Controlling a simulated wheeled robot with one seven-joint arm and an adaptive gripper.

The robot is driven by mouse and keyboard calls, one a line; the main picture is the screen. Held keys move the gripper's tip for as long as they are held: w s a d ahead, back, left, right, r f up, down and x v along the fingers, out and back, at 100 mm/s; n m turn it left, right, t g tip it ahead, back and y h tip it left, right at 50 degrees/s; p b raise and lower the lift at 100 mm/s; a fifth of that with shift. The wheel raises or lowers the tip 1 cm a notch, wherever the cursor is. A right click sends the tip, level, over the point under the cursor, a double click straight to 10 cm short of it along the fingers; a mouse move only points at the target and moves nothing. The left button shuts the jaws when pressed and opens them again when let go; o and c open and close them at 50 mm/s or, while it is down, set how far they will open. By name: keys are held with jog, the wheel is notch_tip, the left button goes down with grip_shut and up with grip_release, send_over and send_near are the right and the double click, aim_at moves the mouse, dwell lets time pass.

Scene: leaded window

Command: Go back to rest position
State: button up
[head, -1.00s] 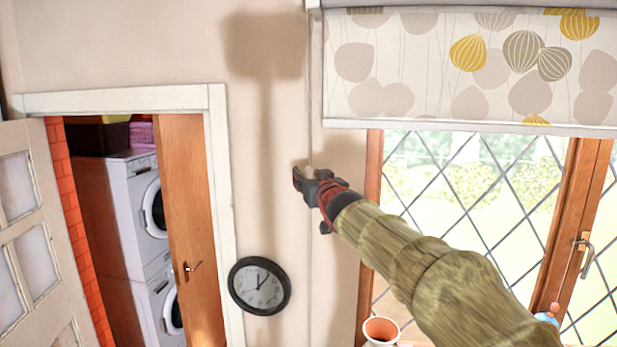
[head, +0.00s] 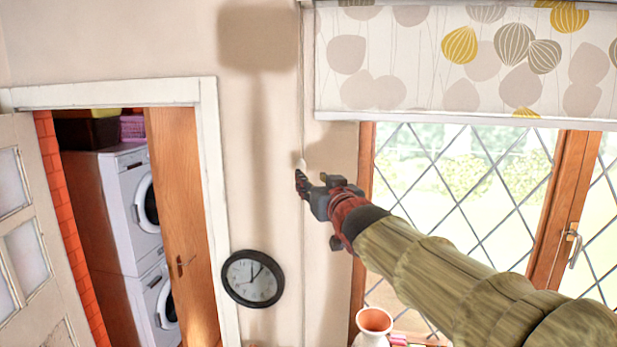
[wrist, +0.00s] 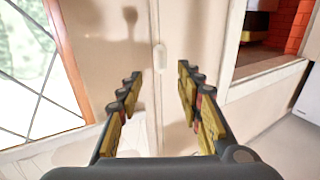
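My gripper (head: 302,185) is at the end of my raised arm, in front of the wall just left of the window. In the wrist view its two fingers (wrist: 158,74) are spread wide with nothing gripped between them. A thin blind cord (head: 301,90) hangs down the wall and ends in a small white pull (head: 303,163), just above the fingers in the head view. In the wrist view the pull (wrist: 160,58) appears between and beyond the fingertips. No finger is seen touching it. The patterned blind (head: 400,60) covers the top of the window.
The leaded window (head: 455,190) is behind my arm. A terracotta-mouthed pot (head: 374,322) stands below my arm. A round clock (head: 253,278) hangs on the wall to the left. An open doorway with stacked white machines (head: 128,205) is further left.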

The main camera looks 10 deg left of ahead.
jog(key=shift+s+d, duration=0.2)
jog(key=shift+s, duration=0.25)
